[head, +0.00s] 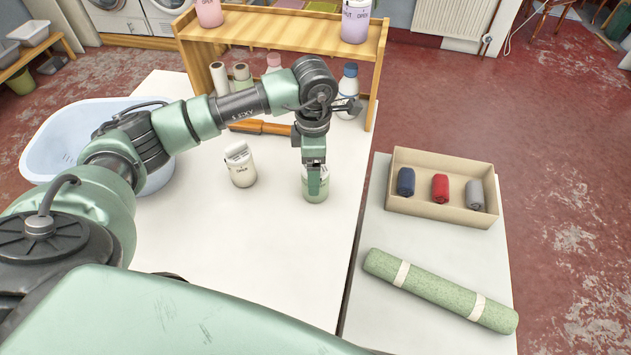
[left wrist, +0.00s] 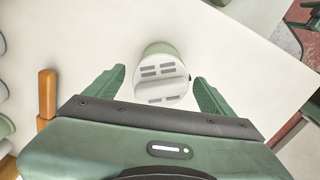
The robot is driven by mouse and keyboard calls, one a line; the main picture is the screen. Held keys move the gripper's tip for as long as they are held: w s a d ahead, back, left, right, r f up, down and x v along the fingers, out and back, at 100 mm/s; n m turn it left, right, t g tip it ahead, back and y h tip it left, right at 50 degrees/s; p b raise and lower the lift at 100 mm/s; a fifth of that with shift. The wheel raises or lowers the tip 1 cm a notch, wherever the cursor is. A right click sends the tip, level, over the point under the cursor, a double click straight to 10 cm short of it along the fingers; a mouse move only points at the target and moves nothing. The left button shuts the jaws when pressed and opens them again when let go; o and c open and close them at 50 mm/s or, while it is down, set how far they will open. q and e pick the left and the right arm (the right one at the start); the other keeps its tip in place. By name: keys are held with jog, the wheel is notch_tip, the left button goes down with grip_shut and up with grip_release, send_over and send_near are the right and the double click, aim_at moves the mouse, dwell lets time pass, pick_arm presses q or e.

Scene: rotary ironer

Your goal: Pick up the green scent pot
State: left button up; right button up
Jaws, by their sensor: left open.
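The green scent pot (head: 315,190) stands upright on the white table, partly hidden in the head view by my left gripper (head: 314,180). In the left wrist view the pot (left wrist: 161,52) has a white slotted top and a pale green side. My left gripper (left wrist: 158,92) points down and is open. Its two fingers sit either side of the pot's near part, with a gap visible on each side. A cream scent pot (head: 241,165) stands to the left. My right gripper is not in view.
A wooden shelf (head: 285,27) with pink and purple pots and several bottles stands behind. An orange-brown wooden tool (head: 262,127) lies before it. A blue basin (head: 60,140) is at left. At right are a cardboard box (head: 440,207) of rolled cloths and a green roll (head: 440,291).

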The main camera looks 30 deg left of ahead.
pick_arm(q)
notch_tip(320, 180, down, 5)
jog(key=shift+r+p, duration=0.1)
jog(key=shift+p, duration=0.4)
jog(key=c, duration=1.6)
jog(key=shift+c, duration=0.2)
jog(key=shift+r, duration=0.1)
